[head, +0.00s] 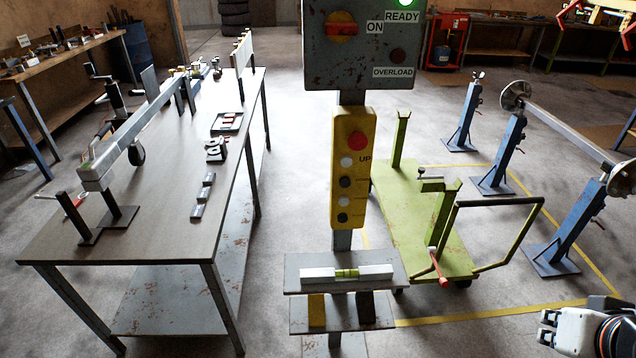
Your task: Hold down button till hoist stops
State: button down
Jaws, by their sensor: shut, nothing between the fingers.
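The yellow button box (352,200) hangs upright on a grey post in the middle of the head view. It has a red button (357,141) at the top and a white button (347,162) beside the word UP. More dark and white buttons sit below. My gripper (546,328) is at the lower right, shut and empty, well apart from the button box. Part of a yellow hoist frame (602,8) shows at the top right.
A small shelf (300,260) below the box holds a level (347,273). A long workbench (130,215) stands at left. A green cart (415,225) and blue stands (575,225) bearing an axle (565,130) stand at right. Floor between cart and stands is clear.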

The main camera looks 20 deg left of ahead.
aim_at(344, 182)
jog(key=k+j, duration=0.15)
jog(key=j, duration=0.3)
jog(key=k+j+z, duration=0.15)
jog(key=j, duration=0.25)
jog(key=k+j, duration=0.25)
jog(key=j, duration=0.15)
jog(key=z, duration=0.05)
